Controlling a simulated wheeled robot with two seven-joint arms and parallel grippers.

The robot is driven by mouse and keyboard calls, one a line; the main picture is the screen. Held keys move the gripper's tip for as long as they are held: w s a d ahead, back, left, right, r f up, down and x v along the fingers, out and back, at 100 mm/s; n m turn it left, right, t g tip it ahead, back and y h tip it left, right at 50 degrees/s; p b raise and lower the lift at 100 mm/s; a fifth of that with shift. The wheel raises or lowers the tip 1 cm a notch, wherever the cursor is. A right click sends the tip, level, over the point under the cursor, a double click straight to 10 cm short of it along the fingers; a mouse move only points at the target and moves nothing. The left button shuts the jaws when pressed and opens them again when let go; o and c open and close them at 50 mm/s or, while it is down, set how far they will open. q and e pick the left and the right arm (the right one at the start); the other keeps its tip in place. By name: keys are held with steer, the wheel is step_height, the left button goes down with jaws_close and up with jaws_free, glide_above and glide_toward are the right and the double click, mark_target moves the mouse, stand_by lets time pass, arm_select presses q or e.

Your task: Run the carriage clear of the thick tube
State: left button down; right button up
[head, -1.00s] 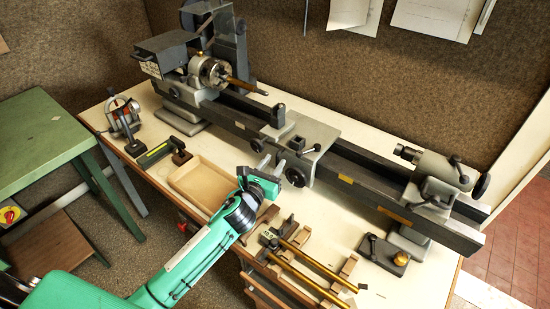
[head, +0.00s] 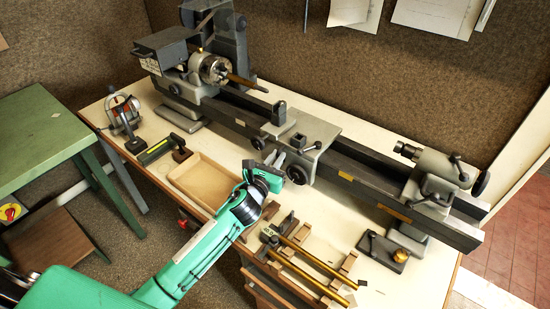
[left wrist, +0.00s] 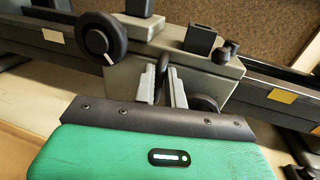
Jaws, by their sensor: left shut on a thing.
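The carriage (head: 313,133) is a grey block on the lathe bed, roughly midway between chuck and tailstock. My left gripper (head: 278,160) is at its front, between two dark handwheels. In the left wrist view my gripper (left wrist: 168,88) is shut on a dark, upright handle (left wrist: 161,72) on the carriage front (left wrist: 190,75). A handwheel with a white mark (left wrist: 100,38) is left of the fingers; another is partly hidden right of them. A brownish tube (head: 246,83) sticks out of the chuck towards the carriage. I cannot tell whether it is the thick tube. My right gripper is not in view.
The bed (head: 365,178) is bare from the carriage to the tailstock (head: 436,172). Two brass tubes (head: 310,262) lie on wooden cradles in front of the lathe. A shallow tan tray (head: 201,182) lies left of my arm.

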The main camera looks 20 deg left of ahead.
arm_select(q)
steer(key=s+d, duration=0.2)
steer(key=d, duration=0.4)
steer(key=s+d, duration=0.2)
steer(key=d, duration=0.5)
steer(key=shift+s+d, duration=0.15)
steer(key=shift+s, duration=0.25)
steer(key=c, duration=1.5)
jaws_free()
steer(key=shift+s, duration=0.1)
steer(key=s+a+b, duration=0.2)
steer(key=s, duration=1.1)
steer(key=shift+s+a+b, duration=0.15)
steer(key=shift+s+b, duration=0.1)
steer(key=shift+b, duration=0.15)
